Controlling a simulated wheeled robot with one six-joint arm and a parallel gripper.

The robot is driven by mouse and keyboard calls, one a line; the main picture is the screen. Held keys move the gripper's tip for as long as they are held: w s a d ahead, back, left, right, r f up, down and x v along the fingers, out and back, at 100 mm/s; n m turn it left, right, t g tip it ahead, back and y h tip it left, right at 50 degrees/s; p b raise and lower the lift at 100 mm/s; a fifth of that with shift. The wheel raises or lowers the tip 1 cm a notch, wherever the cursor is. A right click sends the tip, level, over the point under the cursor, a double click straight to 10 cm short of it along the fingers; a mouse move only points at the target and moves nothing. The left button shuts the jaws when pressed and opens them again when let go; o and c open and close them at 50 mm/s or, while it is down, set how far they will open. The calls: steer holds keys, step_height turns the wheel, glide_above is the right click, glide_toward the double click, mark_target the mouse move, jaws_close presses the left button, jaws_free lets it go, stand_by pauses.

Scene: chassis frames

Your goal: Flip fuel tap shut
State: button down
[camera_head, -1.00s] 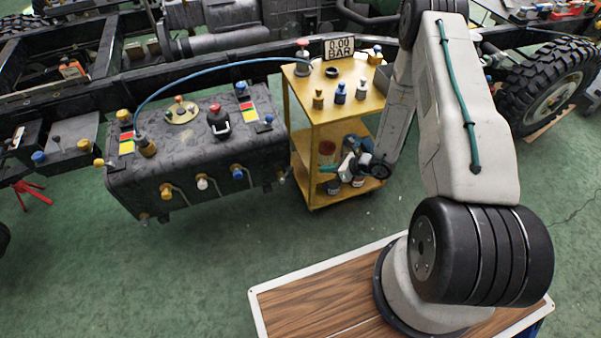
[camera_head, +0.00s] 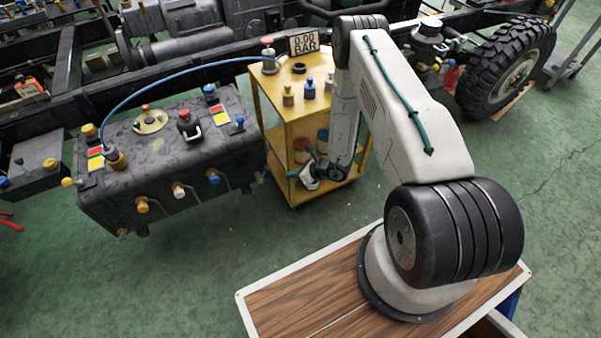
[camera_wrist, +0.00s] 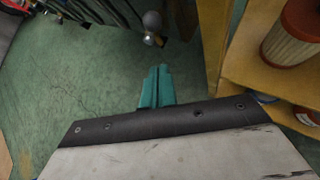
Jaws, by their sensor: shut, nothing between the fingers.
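The dark fuel tank (camera_head: 150,172) hangs at the left in the head view. Its front face carries taps with a yellow handle (camera_head: 142,204), a white handle (camera_head: 179,191) and a blue handle (camera_head: 213,177). I cannot tell which is the fuel tap or how any is set. My gripper (camera_head: 306,180) is low by the trolley's lower shelf, right of the tank and apart from those taps. In the wrist view its teal fingers (camera_wrist: 156,86) are together and empty. A grey rounded knob (camera_wrist: 152,38) shows beyond the fingertips; I cannot tell what it belongs to.
The yellow trolley (camera_head: 284,108) stands close beside my gripper; its frame (camera_wrist: 245,55) and a ribbed filter (camera_wrist: 297,32) show at the right of the wrist view. A blue hose (camera_head: 178,74) arches from tank to trolley. Green floor (camera_head: 190,260) before the tank is clear.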

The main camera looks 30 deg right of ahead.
mark_target(265, 171)
steer(key=w+a+f, duration=0.1)
steer(key=w+a, duration=0.3)
steer(key=w, duration=0.1)
steer(key=shift+d, duration=0.1)
stand_by(0.4)
